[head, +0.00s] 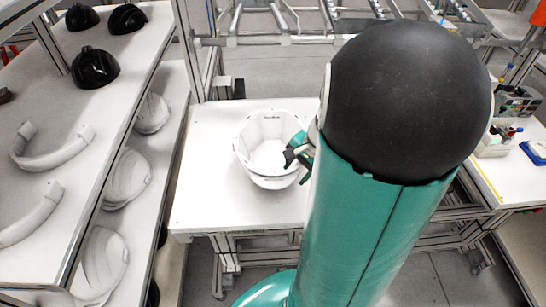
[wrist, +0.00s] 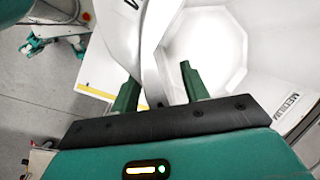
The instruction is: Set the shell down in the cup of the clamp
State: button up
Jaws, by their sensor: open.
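A white, open-topped, faceted vessel (head: 262,150) stands on the white table, with dark lettering at its far rim. It also fills much of the wrist view (wrist: 207,52), where its side reads MEDIUM. A rounded white part (head: 272,183) shows below it; I cannot tell clearly which part is the shell and which the clamp's cup. My gripper (head: 298,152) is at the vessel's right rim. In the wrist view its green fingers (wrist: 158,88) are apart, with a thin white wall between them. I cannot tell whether they touch it. My arm hides the table's right part.
The white table (head: 205,165) is bare left of the vessel. A shelf at left holds black helmets (head: 95,68) and curved white pieces (head: 50,148), with white shells (head: 127,178) below. A metal frame (head: 270,40) stands behind; bins (head: 497,140) are at right.

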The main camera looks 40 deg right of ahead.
grip_shut()
